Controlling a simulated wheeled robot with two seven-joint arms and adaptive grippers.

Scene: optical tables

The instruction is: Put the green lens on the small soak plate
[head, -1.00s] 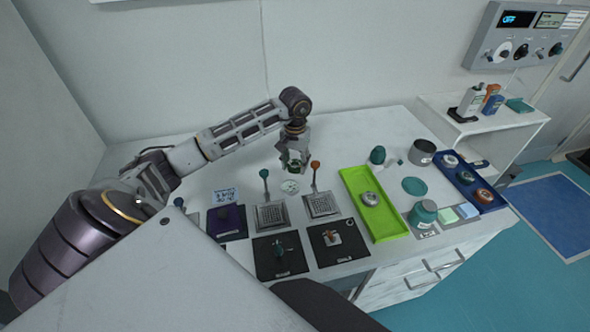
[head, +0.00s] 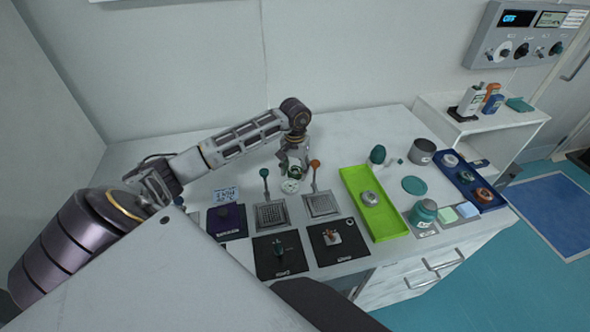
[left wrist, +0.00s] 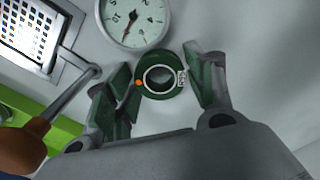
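The green lens (head: 295,173), a dark green ring, is at the back middle of the table. In the left wrist view the lens (left wrist: 160,90) lies between the fingers of my left gripper (left wrist: 163,75), with an orange dot on its left and a small tag on its right. My left gripper (head: 294,167) points down around it. The fingers look parted, with a narrow gap at the right finger. Two perforated square plates, left (head: 271,217) and right (head: 321,206), stand in front. I cannot tell which plate is the small soak plate. My right gripper is out of view.
A round dial (head: 290,187) lies just in front of the lens. Levers with a teal knob (head: 264,172) and an orange knob (head: 315,163) stand up nearby. A lime tray (head: 385,222) is to the right. The table behind is clear.

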